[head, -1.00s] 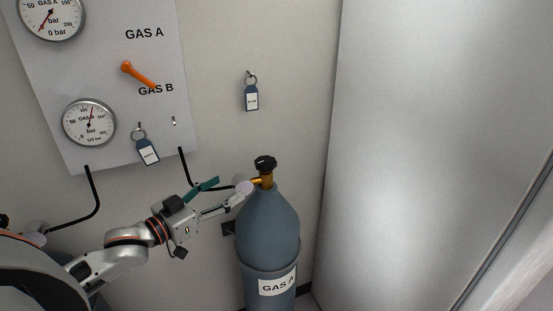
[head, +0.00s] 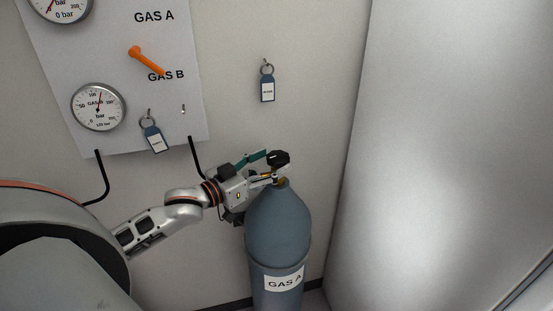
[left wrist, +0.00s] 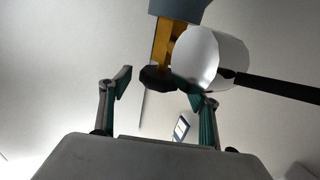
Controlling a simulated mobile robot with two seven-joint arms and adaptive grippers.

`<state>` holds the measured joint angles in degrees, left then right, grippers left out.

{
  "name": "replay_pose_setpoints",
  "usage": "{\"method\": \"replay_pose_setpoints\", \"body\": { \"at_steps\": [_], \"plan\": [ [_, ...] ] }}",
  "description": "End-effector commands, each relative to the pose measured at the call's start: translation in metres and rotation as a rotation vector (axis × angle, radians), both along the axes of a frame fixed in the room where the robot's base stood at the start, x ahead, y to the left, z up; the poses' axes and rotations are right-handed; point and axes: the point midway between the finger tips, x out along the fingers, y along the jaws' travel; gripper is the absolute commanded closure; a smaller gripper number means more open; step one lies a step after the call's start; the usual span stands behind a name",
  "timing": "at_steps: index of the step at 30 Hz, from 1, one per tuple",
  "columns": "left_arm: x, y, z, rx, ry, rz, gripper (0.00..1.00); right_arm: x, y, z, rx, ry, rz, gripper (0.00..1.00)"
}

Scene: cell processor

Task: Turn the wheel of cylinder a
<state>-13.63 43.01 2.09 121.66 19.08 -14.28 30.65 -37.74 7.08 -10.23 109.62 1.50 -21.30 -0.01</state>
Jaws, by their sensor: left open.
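The gas A cylinder (head: 279,223) is blue-grey and stands upright against the wall, with a "GAS A" label. Its black wheel (head: 278,157) sits on top of the brass valve (head: 283,183). My left gripper (head: 264,168) is open, its fingertips close beside the wheel and valve on the left. In the left wrist view, the wheel (left wrist: 158,78) lies between the open fingers (left wrist: 160,88), near their tips. The brass valve (left wrist: 163,42) and a white connector (left wrist: 207,58) show behind it. I cannot tell whether a finger touches the wheel. My right gripper is not in view.
The wall panel (head: 120,60) carries gauges, an orange handle (head: 147,61) and a key tag (head: 153,138). Another tag (head: 267,88) hangs on the wall above the cylinder. A dark hose (left wrist: 275,88) runs from the connector. A grey wall panel (head: 440,150) stands at the right.

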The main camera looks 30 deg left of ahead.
Motion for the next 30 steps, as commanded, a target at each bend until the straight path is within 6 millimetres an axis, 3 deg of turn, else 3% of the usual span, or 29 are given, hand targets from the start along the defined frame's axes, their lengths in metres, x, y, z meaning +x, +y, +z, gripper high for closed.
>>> {"method": "replay_pose_setpoints", "body": {
  "at_steps": [6, 18, 23, 30],
  "plan": [
    [0.018, -0.004, 0.0, 0.0, -0.001, 0.001, 0.38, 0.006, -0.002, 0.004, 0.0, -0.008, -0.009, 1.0],
    [0.022, -0.006, 0.0, 0.0, 0.0, 0.0, 0.38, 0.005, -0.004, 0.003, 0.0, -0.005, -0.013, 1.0],
    [0.022, -0.005, 0.0, 0.0, 0.0, 0.0, 0.77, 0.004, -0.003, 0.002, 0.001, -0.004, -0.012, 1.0],
    [0.023, -0.006, 0.0, 0.004, 0.0, -0.014, 0.77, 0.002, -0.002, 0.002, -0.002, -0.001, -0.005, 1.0]
  ]
}}
